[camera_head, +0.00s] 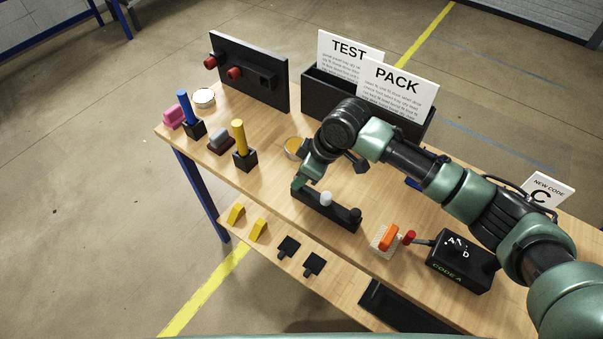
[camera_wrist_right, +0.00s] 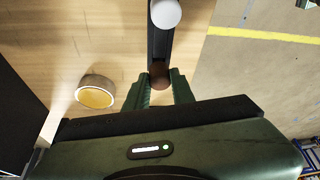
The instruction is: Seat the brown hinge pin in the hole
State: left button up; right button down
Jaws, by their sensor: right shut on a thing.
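The black bar-shaped block (camera_head: 338,214) lies along the front edge of the table. A white round-topped pin (camera_head: 326,198) stands near its middle and a dark knob (camera_head: 355,213) is at its right end. My right gripper (camera_head: 299,184) is down at the block's left end. In the right wrist view its fingers (camera_wrist_right: 161,79) are shut on the brown hinge pin (camera_wrist_right: 160,83), in line with the block (camera_wrist_right: 160,48). The hand hides the pin in the head view. The hole is hidden, and I cannot tell how deep the pin sits. My left gripper is not in view.
A roll of tape (camera_wrist_right: 96,92) lies beside the hand. Blue (camera_head: 185,107) and yellow (camera_head: 239,138) posts in black bases stand to the left. An orange part on a white board (camera_head: 384,240) and a black code box (camera_head: 462,262) are to the right. Black bins (camera_head: 318,92) stand behind.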

jog(key=shift+f, duration=0.25)
jog(key=c, duration=1.1)
grip_release()
jog(key=b+v, duration=0.2)
jog(key=v, duration=0.5)
jog(key=shift+d+r, duration=0.15)
jog(key=shift+r, duration=0.2)
jog(key=shift+s+f, duration=0.1)
jog(key=shift+s, duration=0.05)
